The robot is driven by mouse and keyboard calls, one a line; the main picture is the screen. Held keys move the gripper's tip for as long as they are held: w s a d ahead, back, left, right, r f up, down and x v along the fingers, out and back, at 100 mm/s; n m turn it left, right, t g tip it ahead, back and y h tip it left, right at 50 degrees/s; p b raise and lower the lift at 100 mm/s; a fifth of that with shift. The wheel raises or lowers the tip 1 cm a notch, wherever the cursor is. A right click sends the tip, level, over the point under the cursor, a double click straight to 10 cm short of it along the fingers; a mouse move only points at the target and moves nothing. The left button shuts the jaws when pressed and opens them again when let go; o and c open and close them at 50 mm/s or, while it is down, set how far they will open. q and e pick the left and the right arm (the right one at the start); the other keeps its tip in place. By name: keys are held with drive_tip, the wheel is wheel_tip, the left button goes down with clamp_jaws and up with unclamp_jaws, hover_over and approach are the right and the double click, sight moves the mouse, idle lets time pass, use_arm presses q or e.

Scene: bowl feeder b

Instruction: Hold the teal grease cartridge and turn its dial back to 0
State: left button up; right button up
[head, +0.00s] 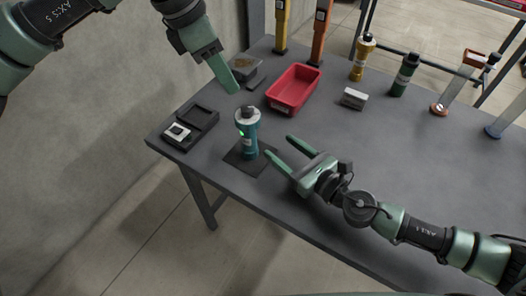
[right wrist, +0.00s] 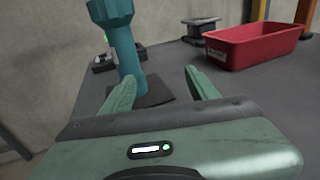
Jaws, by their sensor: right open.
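The teal grease cartridge (head: 247,138) stands upright on a dark square mat (head: 233,158) near the table's left end. The dial's reading is too small to tell.
A red bin (head: 294,90) stands behind the cartridge, with a small grey box (head: 354,98) to its right. An open black case (head: 190,126) lies to the left. A yellow cartridge (head: 362,58) and a dark green one (head: 404,75) stand at the back.

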sight(255, 146)
drive_tip(key=shift+n+y, duration=0.3)
drive_tip(key=shift+y, duration=0.4)
drive_tip(key=a, duration=0.5)
drive_tip(key=shift+s+a+r, duration=0.15)
drive_tip(key=shift+s+a, duration=0.05)
drive_tip(key=shift+a, duration=0.05)
drive_tip(key=x, duration=0.7)
drive_tip(key=shift+w+a+r, duration=0.1)
drive_tip(key=shift+w+a, duration=0.1)
drive_tip(key=shift+a, duration=0.05)
clamp_jaws()
idle(0.4)
